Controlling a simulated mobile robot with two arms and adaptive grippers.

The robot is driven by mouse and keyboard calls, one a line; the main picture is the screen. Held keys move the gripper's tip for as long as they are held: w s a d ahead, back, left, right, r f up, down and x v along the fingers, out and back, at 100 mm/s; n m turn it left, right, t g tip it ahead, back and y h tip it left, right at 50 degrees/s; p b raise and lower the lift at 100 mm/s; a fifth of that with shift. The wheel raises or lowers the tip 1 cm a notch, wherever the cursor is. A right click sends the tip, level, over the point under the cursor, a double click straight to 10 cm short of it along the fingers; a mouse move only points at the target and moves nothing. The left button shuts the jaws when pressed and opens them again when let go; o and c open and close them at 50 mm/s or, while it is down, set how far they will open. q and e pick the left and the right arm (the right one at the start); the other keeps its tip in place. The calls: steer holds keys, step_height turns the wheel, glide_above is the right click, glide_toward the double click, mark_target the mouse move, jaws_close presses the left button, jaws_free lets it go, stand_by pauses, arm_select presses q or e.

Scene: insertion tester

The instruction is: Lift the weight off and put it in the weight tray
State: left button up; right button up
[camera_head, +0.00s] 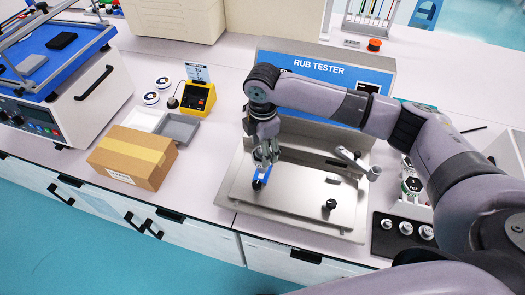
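My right gripper (266,157) points down over the left part of the metal plate (295,196) of the rub tester (328,70). A small blue block (263,173) with a black knob sits right below the fingers. Whether the fingers touch or grip anything there is too small to tell. No separate weight shows clearly at the gripper; the fingers may hide it. A black tray (383,252) with several round metal weights (405,228) lies right of the tester, partly hidden by my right arm. My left gripper is not in view.
A metal lever (357,164) and a black knob (331,204) stand up from the plate. A cardboard box (132,157), grey trays (178,128) and a yellow device (198,97) are to the left. Bare counter lies between box and tester.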

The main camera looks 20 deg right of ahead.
steer(key=c, duration=1.3)
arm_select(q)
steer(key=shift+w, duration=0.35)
arm_select(e)
steer(key=shift+r, duration=0.1)
steer(key=shift+w+r, duration=0.1)
steer(key=shift+r, duration=0.4)
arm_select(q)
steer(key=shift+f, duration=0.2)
arm_select(e)
step_height(320, 180, up, 21)
arm_select(q)
steer(key=shift+b, duration=0.3)
arm_select(e)
steer(key=shift+f, duration=0.15)
